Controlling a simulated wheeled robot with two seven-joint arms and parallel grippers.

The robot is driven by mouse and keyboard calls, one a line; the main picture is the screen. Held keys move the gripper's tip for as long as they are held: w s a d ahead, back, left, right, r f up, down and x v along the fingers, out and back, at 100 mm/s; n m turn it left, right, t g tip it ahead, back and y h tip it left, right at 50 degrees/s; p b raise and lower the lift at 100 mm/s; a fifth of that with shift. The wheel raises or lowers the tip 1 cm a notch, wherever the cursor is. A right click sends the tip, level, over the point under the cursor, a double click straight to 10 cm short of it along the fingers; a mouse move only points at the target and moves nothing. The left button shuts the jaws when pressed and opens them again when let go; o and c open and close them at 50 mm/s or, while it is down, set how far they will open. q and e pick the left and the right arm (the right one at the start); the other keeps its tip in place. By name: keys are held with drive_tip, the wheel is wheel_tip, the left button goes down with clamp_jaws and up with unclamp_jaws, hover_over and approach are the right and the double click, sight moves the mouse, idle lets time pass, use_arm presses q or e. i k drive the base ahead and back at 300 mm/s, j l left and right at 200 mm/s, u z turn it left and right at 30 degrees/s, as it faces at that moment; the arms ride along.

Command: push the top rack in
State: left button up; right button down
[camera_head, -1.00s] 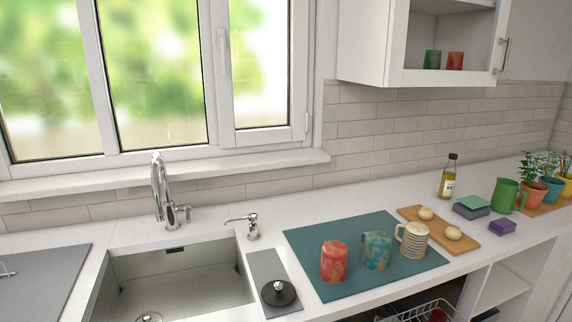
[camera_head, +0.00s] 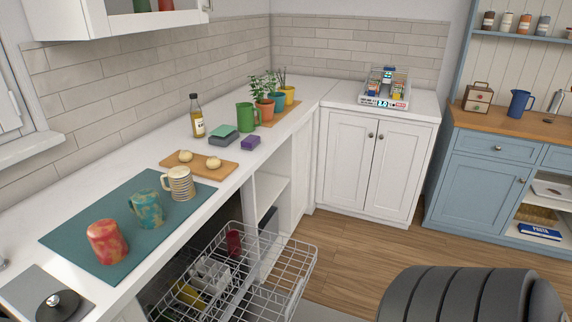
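The top rack (camera_head: 286,256) is a white wire basket pulled out from the dishwasher under the counter, at the lower middle of the head view. It holds a dark red cup (camera_head: 233,242), a light grey item and something yellow. The dishwasher's dark interior shows partly behind it, under the counter edge. A large dark grey ribbed shape at the lower right looks like part of my own arm. Neither of my grippers can be made out in the view.
A teal mat (camera_head: 92,222) with several mugs lies on the counter above the rack. A cutting board (camera_head: 215,171) with two buns sits beyond it. Open shelves (camera_head: 266,190) stand right of the dishwasher. The wooden floor (camera_head: 345,250) is clear right of the rack.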

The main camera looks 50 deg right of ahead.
sight(232, 306)
drive_tip(key=z, duration=1.5)
drive_tip(key=j+u, duration=0.25)
drive_tip(key=k+j, duration=0.05)
drive_tip(key=j, duration=0.05)
